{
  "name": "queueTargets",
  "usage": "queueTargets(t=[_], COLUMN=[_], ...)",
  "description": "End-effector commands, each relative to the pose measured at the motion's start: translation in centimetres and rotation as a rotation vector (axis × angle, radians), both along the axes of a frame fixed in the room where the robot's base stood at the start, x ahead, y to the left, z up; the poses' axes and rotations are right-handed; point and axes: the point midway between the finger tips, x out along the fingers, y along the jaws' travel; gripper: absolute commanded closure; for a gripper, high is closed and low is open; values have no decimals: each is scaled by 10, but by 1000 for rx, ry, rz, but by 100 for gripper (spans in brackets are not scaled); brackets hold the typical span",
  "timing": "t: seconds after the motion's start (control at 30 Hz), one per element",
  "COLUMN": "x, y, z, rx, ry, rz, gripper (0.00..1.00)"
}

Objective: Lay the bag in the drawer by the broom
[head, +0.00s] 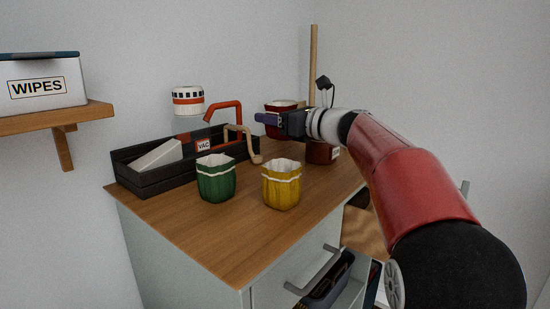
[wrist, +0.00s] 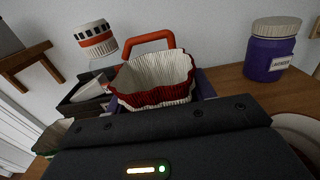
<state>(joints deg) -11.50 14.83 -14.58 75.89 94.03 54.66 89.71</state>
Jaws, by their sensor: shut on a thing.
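My gripper (head: 268,119), with purple fingers, is shut on a red bag (head: 281,105) with a pale rim, above the back of the wooden top. In the wrist view the same bag (wrist: 155,82) is upright, its pale inside open upward. A green bag (head: 216,178) and a yellow bag (head: 281,185) stand on the top, apart from my gripper. Below the top, an open drawer (head: 315,268) shows at the front, with dark things inside. A tall wooden pole (head: 313,62), perhaps the broom's handle, stands at the back; its lower end is hidden.
A black tray (head: 150,183) with a grey wedge and orange handle stands at the back left. The wrist view shows a purple jar (wrist: 270,55). A wall shelf (head: 60,119) holds a wipes box (head: 42,82). The front left top is clear.

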Motion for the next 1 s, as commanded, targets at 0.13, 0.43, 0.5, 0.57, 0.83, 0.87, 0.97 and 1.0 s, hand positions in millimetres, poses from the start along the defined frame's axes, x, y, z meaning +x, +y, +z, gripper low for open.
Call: queueTargets(t=[0.13,0.43,0.5,0.57,0.83,0.87,0.97,1.0], x=[0,0,0,0,0,0,0,0], y=[0,1,0,0,0,0,0,0], z=[-30,-63,-73,-78,-81,-81,-84,-84], rx=[1,1,0,0,0,0,1,0], ry=[1,3,2,1,-1,-1,-1,-1], rz=[-1,1,1,0,0,0,0,0], gripper=[68,68,68,68,68,68,68,45])
